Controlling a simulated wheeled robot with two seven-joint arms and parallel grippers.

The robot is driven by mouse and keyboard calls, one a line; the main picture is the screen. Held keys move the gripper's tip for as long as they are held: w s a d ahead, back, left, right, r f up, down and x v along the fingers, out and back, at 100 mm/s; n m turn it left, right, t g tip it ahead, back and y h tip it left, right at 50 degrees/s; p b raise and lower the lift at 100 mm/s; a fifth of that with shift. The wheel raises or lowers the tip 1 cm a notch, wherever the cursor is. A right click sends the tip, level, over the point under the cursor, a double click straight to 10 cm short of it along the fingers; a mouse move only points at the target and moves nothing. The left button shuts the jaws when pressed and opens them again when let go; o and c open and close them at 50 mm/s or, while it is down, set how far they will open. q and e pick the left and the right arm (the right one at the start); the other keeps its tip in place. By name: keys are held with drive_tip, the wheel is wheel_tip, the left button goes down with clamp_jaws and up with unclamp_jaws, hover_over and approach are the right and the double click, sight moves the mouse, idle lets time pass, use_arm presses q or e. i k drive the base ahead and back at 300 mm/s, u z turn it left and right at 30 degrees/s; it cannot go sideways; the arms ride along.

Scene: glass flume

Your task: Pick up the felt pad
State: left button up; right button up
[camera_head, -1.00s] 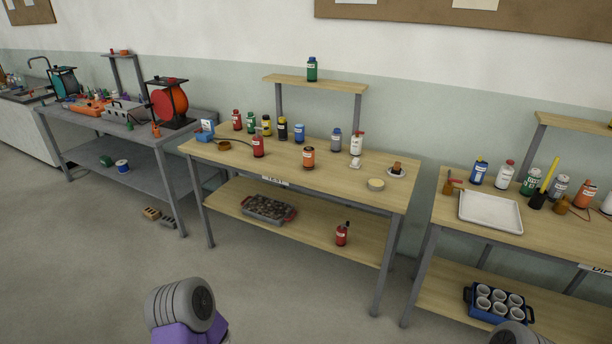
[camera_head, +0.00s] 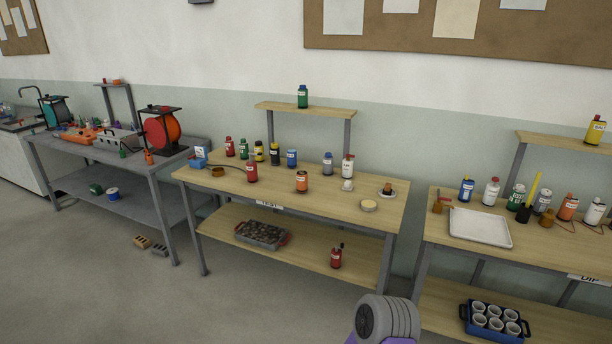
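A small round pale cream disc (camera_head: 368,205) lies on the wooden top of the middle bench, near its front right part. It may be the felt pad, but it is too small to tell its material. Neither of my grippers is in view; only a rounded grey and purple part of my arm shows at the bottom edge.
The middle bench (camera_head: 290,192) carries several bottles towards its back and a raised shelf. A lower shelf holds a tray of dark pieces (camera_head: 262,234) and a red bottle (camera_head: 336,256). A right bench with a white tray (camera_head: 480,227) stands across a narrow gap. Grey floor in front is clear.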

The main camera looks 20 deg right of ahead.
sight(347, 186)
drive_tip(key=i, duration=2.15)
drive_tip(key=z, duration=1.75)
drive_tip(key=i, duration=0.9)
drive_tip(key=z, duration=0.8)
